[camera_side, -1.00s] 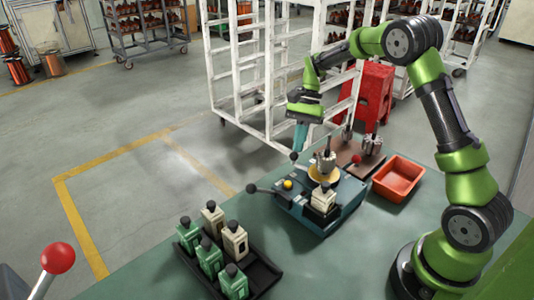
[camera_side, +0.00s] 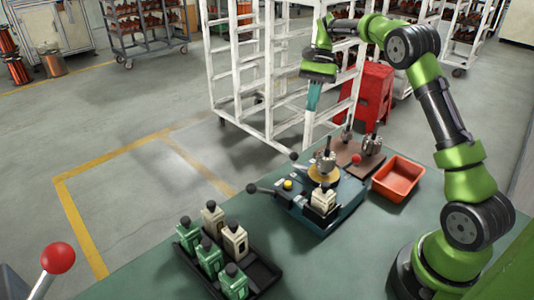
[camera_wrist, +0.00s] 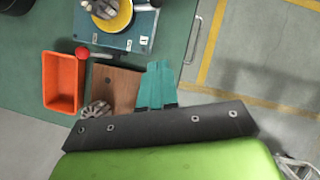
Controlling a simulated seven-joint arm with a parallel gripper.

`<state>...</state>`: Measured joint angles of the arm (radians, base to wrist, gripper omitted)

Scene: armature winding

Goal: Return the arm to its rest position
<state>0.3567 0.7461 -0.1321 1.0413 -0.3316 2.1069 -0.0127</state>
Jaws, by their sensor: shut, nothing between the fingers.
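My arm is green and black. My gripper (camera_side: 312,108) has teal fingers and hangs pointing down, above the back edge of the table and clear of everything on it. In the wrist view my gripper (camera_wrist: 158,75) shows its teal fingers together, with nothing between them. The teal winding machine (camera_side: 322,205) stands below and in front of it, with a yellow disc (camera_side: 324,174) and a metal part on top. A cream block (camera_side: 323,200) sits at the machine's front. The machine also shows at the top of the wrist view (camera_wrist: 120,41).
An orange bin (camera_side: 398,178) stands right of the machine. A brown board (camera_side: 357,161) with metal parts lies behind it. A black tray (camera_side: 265,275) holds several green and cream blocks. A white rack (camera_side: 213,70) and a red stand (camera_side: 374,95) are behind the table.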

